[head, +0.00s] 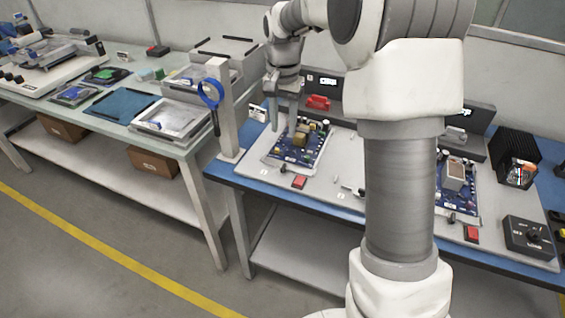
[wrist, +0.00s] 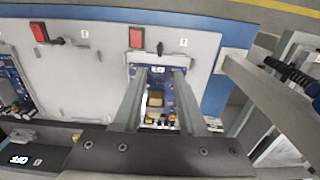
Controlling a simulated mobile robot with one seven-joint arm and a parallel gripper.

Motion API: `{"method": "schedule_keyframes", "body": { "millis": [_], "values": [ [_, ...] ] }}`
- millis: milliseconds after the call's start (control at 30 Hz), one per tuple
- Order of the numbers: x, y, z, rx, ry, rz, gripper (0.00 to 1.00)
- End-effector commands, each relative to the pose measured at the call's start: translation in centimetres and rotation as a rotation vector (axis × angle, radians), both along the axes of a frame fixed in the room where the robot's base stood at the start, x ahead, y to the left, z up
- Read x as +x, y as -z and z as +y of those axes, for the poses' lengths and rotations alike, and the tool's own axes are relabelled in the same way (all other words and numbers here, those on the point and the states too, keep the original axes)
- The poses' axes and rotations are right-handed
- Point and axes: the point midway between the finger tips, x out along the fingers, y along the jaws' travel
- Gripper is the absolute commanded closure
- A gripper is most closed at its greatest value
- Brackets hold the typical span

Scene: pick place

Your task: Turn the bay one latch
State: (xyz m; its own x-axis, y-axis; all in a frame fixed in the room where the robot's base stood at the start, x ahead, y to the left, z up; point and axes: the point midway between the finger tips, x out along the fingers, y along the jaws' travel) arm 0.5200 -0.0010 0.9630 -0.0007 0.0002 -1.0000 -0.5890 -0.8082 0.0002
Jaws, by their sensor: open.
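The bay one latch is probably the small black knob (head: 283,170) at the front edge of the left circuit board (head: 312,160), beside a red block (head: 299,182). In the wrist view the knob (wrist: 160,47) stands right of the red block (wrist: 136,37), just beyond the fingertips. My gripper (head: 283,127) is open and empty, pointing down over the left part of the board. In the wrist view its two fingers (wrist: 160,75) straddle part of the board, apart from the knob. Whether the fingertips touch the board I cannot tell.
A second board (head: 456,196) with its own red block (head: 472,233) lies to the right. A post with a blue ring (head: 211,93) stands left of the bay. A black control box (head: 528,236) sits at the right. The grey panel (head: 335,190) between the boards is mostly clear.

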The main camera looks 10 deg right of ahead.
Motion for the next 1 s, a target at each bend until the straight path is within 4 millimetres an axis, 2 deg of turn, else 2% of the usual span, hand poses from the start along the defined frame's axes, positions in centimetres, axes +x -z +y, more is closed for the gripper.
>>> {"method": "schedule_keyframes", "body": {
  "millis": [33, 200, 500, 700, 1000],
  "values": [
    [-0.1, 1.6, 0.0, 0.000, 0.000, 0.004, 0.59],
    [-0.1, 5.3, 0.0, 0.000, -0.001, 0.004, 0.59],
    [-0.1, 10.7, 0.0, 0.000, -0.001, 0.001, 0.59],
    [0.0, 12.0, 0.0, 0.000, -0.001, 0.000, 0.59],
    [0.0, 12.2, 0.0, -0.001, -0.001, -0.001, 0.59]
  ]
}}
